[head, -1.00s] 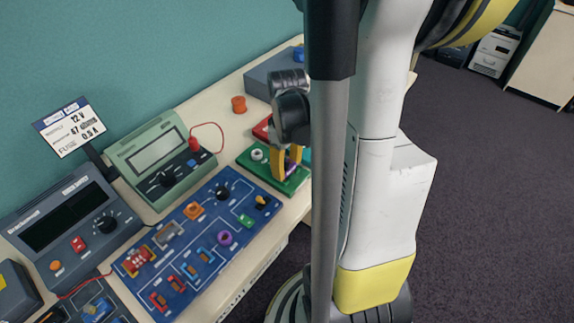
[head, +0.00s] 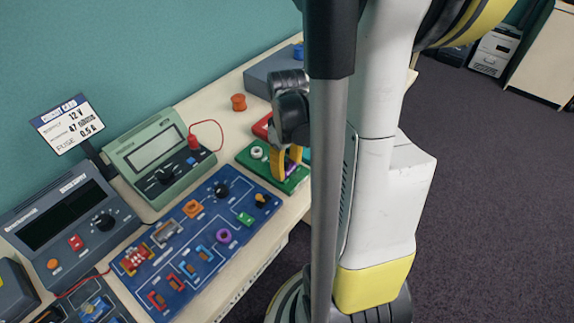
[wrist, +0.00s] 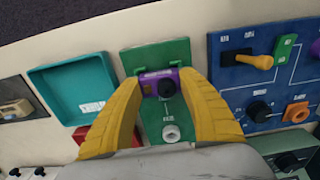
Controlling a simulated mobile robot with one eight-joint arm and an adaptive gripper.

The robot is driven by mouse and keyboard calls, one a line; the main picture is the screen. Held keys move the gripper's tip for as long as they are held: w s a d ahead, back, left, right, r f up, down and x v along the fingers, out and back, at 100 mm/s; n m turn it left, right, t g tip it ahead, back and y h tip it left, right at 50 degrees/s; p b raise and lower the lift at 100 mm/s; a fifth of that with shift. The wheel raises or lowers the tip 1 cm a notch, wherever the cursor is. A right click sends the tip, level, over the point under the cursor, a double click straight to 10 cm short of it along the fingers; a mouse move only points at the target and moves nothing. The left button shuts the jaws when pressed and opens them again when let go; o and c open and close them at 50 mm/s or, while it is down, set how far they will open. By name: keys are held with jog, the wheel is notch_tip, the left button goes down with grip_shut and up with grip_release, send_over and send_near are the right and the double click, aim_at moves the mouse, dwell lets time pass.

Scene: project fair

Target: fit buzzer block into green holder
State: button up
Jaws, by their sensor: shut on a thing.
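The buzzer block is purple with a round black top (wrist: 166,88) and sits between my fingertips in the wrist view. My gripper (wrist: 165,80) is shut on it, with one yellow finger on each side. The green holder (wrist: 166,56) is a green board under and around the block; it also shows in the head view (head: 252,164). My gripper (head: 286,164) reaches down onto this board there, and only a sliver of purple (head: 291,170) shows beside the fingers. I cannot tell whether the block is fully seated or slightly raised.
A white ring-shaped part (wrist: 171,132) is on the green board near the block. A teal tray (wrist: 78,86) lies beside it, a blue circuit board (head: 205,262) on the other side. A green meter (head: 158,158) and an orange knob (head: 238,102) stand behind.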

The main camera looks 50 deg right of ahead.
jog(key=shift+f, duration=0.15)
jog(key=o, duration=1.7)
jog(key=shift+r+p, duration=3.15)
jog(key=shift+r, duration=0.9)
jog(key=shift+w+a+r, duration=0.15)
jog(key=shift+a, duration=0.1)
jog(key=a+r+t+b, duration=0.2)
jog(key=a+r+t, duration=0.1)
jog(key=a, duration=0.7)
jog(key=a+r+t+b, duration=0.2)
jog(key=a+r+t, duration=0.2)
jog(key=a, duration=0.7)
notch_tip(320, 180, up, 2)
jog(key=shift+w+r+m, duration=0.1)
jog(key=shift+w+m, duration=0.1)
jog(key=shift+m, duration=0.2)
